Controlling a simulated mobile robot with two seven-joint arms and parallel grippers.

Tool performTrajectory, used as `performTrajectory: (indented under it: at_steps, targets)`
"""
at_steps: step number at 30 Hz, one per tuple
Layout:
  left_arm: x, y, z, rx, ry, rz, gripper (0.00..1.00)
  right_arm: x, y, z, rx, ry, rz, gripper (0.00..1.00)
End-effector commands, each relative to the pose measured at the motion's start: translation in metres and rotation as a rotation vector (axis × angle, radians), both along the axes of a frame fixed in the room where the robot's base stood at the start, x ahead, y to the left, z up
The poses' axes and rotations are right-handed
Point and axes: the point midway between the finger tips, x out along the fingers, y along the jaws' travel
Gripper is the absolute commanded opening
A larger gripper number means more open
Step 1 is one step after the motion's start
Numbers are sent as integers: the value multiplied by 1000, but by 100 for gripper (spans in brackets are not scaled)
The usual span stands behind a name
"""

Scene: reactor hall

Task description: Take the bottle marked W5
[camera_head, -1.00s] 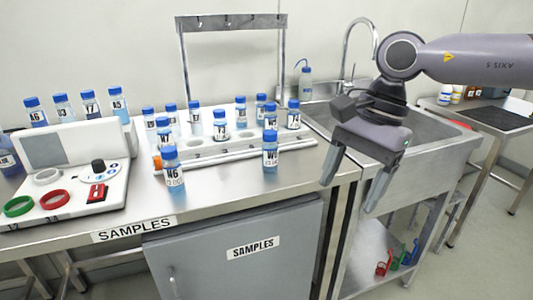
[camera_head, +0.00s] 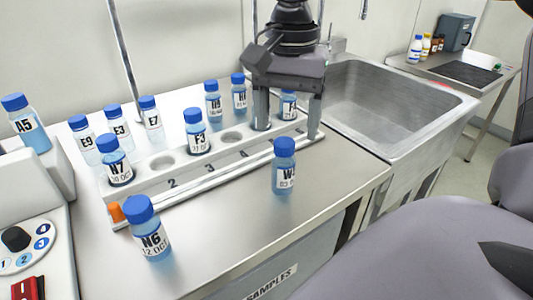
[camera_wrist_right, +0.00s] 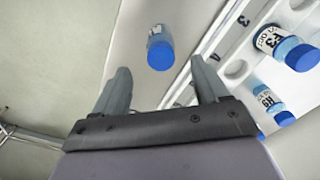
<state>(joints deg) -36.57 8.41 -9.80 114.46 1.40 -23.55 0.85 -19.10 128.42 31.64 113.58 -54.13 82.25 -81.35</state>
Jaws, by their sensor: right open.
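A blue-capped bottle (camera_head: 284,168) stands upright on the steel bench in front of the rack; its label shows a W, and the rest is turned away. My right gripper (camera_head: 288,128) is open and empty, fingers pointing down, above and behind this bottle at the rack's right end. In the right wrist view the bottle (camera_wrist_right: 159,50) is ahead of my open fingers (camera_wrist_right: 160,80), apart from them. My left gripper is not in view.
A white rack (camera_head: 255,150) holds several bottles, including F3 (camera_head: 197,132) and N7 (camera_head: 115,160). Bottle N6 (camera_head: 150,230) stands at the front left. A sink (camera_head: 395,105) lies to the right. The bench right of the W bottle is clear.

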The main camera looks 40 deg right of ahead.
Motion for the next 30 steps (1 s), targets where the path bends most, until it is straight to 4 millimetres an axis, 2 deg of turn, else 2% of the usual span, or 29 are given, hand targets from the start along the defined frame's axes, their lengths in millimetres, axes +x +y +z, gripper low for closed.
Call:
performTrajectory:
  at_steps: [15, 24, 26, 30]
  targets:
    - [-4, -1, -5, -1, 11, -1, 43, 1, 5, -65, 1, 4, -1, 74]
    - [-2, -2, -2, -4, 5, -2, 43, 1, 5, -70, 1, 2, -1, 74]
    - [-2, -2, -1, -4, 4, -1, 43, 1, 5, -70, 1, 2, -1, 57]
    - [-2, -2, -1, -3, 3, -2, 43, 1, 5, -70, 1, 2, -1, 12]
